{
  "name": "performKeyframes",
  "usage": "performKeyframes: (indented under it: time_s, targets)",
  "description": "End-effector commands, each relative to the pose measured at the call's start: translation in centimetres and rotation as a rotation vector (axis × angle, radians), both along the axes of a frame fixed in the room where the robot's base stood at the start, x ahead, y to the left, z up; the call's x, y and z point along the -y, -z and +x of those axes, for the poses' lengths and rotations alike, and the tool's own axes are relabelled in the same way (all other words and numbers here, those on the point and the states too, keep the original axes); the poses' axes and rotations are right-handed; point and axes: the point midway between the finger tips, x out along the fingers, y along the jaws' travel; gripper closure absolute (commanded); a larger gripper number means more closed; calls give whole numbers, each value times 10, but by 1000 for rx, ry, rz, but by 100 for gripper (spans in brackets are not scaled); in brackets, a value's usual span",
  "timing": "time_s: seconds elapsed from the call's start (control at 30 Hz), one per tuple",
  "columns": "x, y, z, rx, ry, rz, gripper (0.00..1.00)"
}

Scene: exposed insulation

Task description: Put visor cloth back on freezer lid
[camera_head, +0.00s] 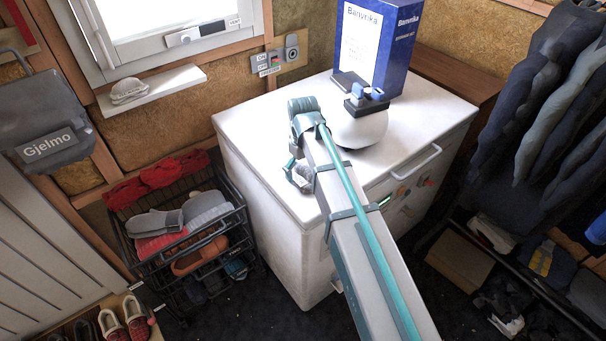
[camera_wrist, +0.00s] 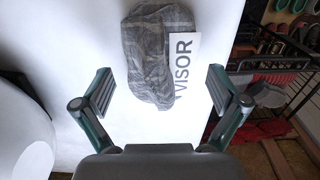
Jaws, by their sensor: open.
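The visor cloth (camera_wrist: 145,60) is a crumpled dark grey bundle with a white "VISOR" label. In the wrist view it lies on the white freezer lid (camera_head: 260,125), near the lid's edge. My gripper (camera_wrist: 160,90) is open, with one finger on each side of the cloth's near end. It appears apart from the cloth on both sides, and its height above the cloth is hard to judge. In the head view my arm reaches over the lid and hides part of this area.
A round white object (camera_head: 355,128) with a blue and black top stands on the lid, beside a tall blue box (camera_head: 398,45). A black wire basket (camera_head: 185,235) of clothing stands left of the freezer. Dark coats (camera_head: 555,85) hang at right.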

Motion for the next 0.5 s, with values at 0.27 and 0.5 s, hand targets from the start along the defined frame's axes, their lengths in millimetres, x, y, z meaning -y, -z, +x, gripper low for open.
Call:
performKeyframes:
  time_s: [0.27,0.5]
  targets:
    - [0,-49,1,3,0,1,3]
    - [0,-85,1,1,0,0,3]
